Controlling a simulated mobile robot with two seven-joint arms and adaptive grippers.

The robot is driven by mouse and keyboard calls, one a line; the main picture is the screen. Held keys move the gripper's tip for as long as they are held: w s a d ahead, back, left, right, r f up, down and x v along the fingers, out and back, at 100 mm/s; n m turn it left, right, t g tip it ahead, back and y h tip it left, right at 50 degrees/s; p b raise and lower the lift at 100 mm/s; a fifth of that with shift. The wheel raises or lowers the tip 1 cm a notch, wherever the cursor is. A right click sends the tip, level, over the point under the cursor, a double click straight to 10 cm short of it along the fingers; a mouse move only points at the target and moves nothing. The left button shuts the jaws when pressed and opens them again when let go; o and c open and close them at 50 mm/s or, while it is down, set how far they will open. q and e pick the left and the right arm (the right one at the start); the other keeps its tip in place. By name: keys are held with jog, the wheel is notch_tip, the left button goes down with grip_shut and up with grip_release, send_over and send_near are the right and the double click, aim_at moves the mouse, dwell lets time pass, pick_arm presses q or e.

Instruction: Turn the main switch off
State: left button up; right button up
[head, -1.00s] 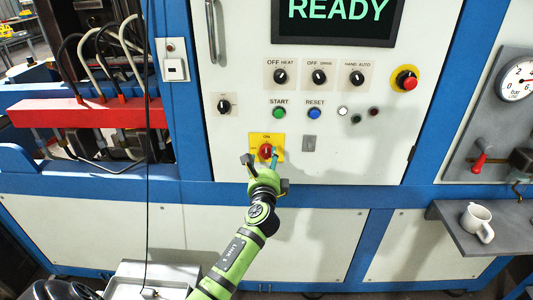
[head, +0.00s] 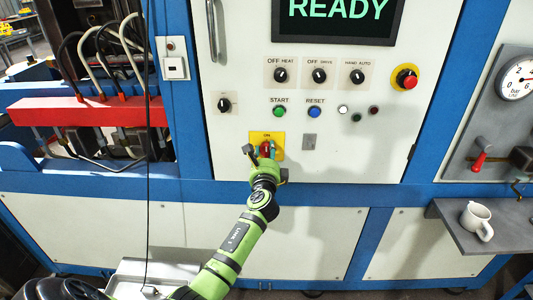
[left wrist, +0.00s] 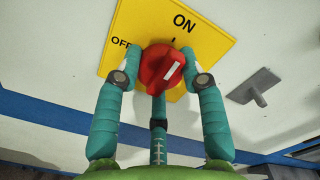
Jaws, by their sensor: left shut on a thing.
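The main switch is a red rotary knob (head: 266,147) on a yellow plate (head: 280,140), low on the white cabinet front. In the left wrist view the knob (left wrist: 160,69) has a white mark pointing up and to the right, roughly toward the ON side of the plate (left wrist: 207,40). OFF is printed at the plate's left. My left gripper (head: 266,153) is shut on the knob, with one teal finger on each side; it also shows in the left wrist view (left wrist: 164,78). The fingers hide part of the plate. My right gripper is not in view.
A grey tab (head: 309,142) sits right of the plate. Above are a green START button (head: 279,112), a blue RESET button (head: 314,112), several black selectors and a red emergency stop (head: 406,78). The screen (head: 338,15) reads READY.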

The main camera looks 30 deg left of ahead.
pick_arm(q)
jog(key=n+b, duration=0.2)
jog(key=n, duration=0.2)
jog(key=shift+f+b, duration=0.15)
jog(key=shift+b, duration=0.25)
jog(key=n+b, duration=0.2)
jog(key=n, duration=0.3)
jog(key=n+b, duration=0.2)
jog(key=n, duration=0.3)
jog(key=shift+r+n+b, duration=0.15)
jog(key=shift+n+b, duration=0.2)
jog(key=shift+n, duration=0.6)
jog(key=shift+r+n+b, duration=0.1)
jog(key=shift+n+b, duration=0.2)
jog(key=shift+n, duration=0.65)
jog(key=o, duration=1.1)
jog(key=shift+o, duration=0.2)
